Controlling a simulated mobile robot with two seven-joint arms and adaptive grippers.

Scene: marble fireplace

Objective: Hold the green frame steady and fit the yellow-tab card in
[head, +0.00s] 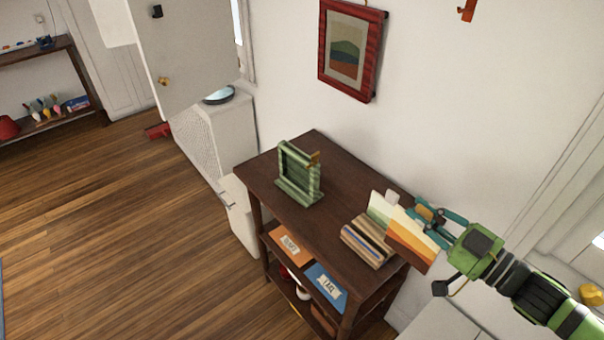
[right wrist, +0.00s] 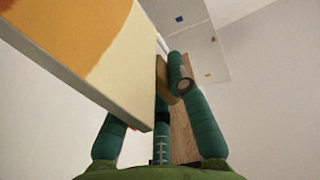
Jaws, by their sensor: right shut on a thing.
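The green frame (head: 284,163) stands upright on its foot on the dark wooden shelf unit's top, with a small brass-coloured piece at its upper right corner. My right gripper (head: 428,213) is shut on a card (head: 411,240) with cream, green, orange and brown bands. It holds the card at the right end of the top, well apart from the frame. In the right wrist view the card (right wrist: 85,50) fills the upper left, and a dull yellow tab (right wrist: 163,82) shows near the teal fingers (right wrist: 155,125). My left gripper is not in view.
A slotted wooden block (head: 366,243) sits close left of the card. The shelf unit's top (head: 335,190) is clear between block and frame. Orange and blue labelled folders (head: 327,287) lie below its front edge. A red-framed picture (head: 350,50) hangs on the wall behind.

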